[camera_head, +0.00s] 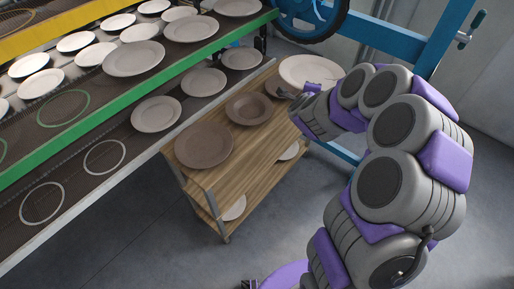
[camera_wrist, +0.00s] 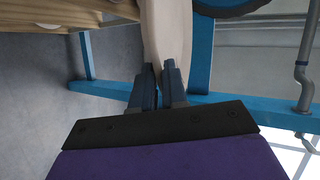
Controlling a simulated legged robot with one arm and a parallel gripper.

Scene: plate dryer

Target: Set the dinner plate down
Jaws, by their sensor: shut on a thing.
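A white dinner plate (camera_head: 309,69) is at the far right end of the wooden cart, by the blue frame. My gripper (camera_head: 290,94) is at the plate's near edge. In the wrist view my gripper (camera_wrist: 158,70) is shut on the plate (camera_wrist: 166,28), which shows as a pale slab seen nearly edge-on, running up from the fingertips. In the head view the plate overlaps the cart's far corner, and I cannot tell whether it touches the top.
The wooden cart (camera_head: 188,178) bears a large brown plate (camera_head: 204,145) and a brown bowl-like plate (camera_head: 249,108). White plates lie on its lower shelf. A tiered rack with a green edge (camera_head: 120,108) holds several white plates at left; some ringed spots are empty.

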